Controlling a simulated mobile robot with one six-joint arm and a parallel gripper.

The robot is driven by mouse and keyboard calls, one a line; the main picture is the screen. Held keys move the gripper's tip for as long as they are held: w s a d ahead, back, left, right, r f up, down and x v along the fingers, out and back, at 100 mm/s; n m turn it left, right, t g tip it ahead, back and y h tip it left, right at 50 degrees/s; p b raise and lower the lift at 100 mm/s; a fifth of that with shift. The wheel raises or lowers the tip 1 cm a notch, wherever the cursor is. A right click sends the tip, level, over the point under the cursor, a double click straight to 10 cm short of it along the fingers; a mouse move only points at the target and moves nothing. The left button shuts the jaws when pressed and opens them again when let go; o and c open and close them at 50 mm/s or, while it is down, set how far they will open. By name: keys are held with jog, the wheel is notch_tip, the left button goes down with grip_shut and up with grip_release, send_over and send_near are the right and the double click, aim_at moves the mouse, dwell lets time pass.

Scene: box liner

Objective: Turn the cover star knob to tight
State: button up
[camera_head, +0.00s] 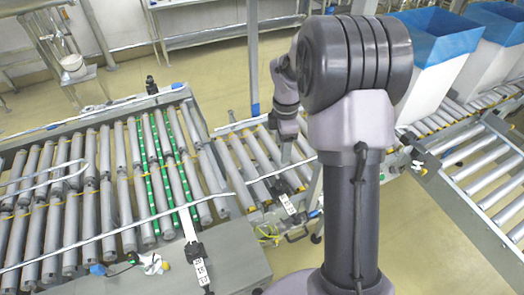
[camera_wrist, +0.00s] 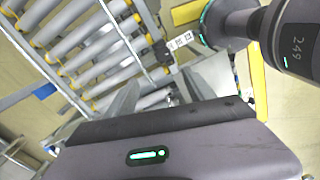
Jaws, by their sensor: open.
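I cannot pick out the cover star knob for certain. A small dark clamp or knob (camera_wrist: 163,54) sits beside a numbered white scale plate (camera_wrist: 180,41) in the wrist view, beyond my fingertips and apart from them. In the head view, a similar numbered scale (camera_head: 287,204) lies on the conveyor's near side, and a second one with a black fitting (camera_head: 194,250) is to its left. My gripper (camera_wrist: 160,80) is open and seems empty, with its grey fingers reaching toward the conveyor. In the head view my arm hides most of the gripper.
A roller conveyor (camera_head: 110,180) with green strips fills the left, with a grey bench top (camera_head: 228,262) in front. Another roller line (camera_head: 490,170) lies at the right. White boxes with blue liners (camera_head: 437,35) stand at the back right. Metal posts rise near my arm.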

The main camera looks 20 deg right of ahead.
aim_at(280, 182)
jog(key=f+b, duration=0.2)
jog(key=f, duration=0.3)
jog(key=f+b, duration=0.2)
jog(key=f, duration=0.4)
jog(key=f+b, duration=0.2)
jog(key=f, duration=0.3)
jog(key=shift+s+f, duration=0.25)
jog(key=shift+s, duration=0.15)
grip_shut()
